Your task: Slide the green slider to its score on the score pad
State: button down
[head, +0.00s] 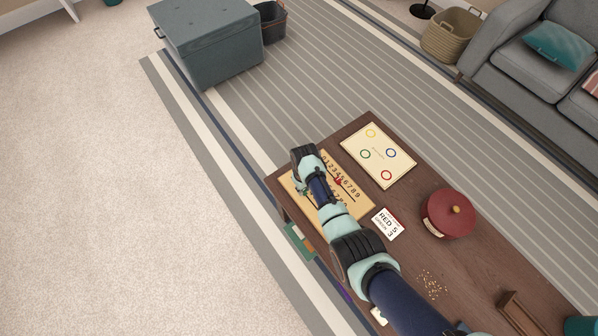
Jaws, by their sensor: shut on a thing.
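The score pad (361,204) is a tan board with two rows of printed numbers, lying at the left end of the dark wooden table. A small red slider (338,181) sits by its far row. My gripper (304,162) is over the pad's left part, with its fingers hidden under my wrist. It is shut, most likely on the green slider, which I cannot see. My arm also covers the low-number end of the near row. A white score card (387,224) to the right of the pad reads RED 5, with a 3 below in a line too small to read fully.
A cream sheet with coloured rings (378,156) lies beyond the pad. A dark red round pot (448,213) stands to the right of the card. Small yellowish bits (432,284) and a brown wooden holder (520,314) lie nearer. Bare table (475,265) lies between them.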

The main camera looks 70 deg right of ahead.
jog(key=shift+w, duration=0.1)
jog(key=c, duration=1)
grip_release()
notch_tip(320, 180, up, 12)
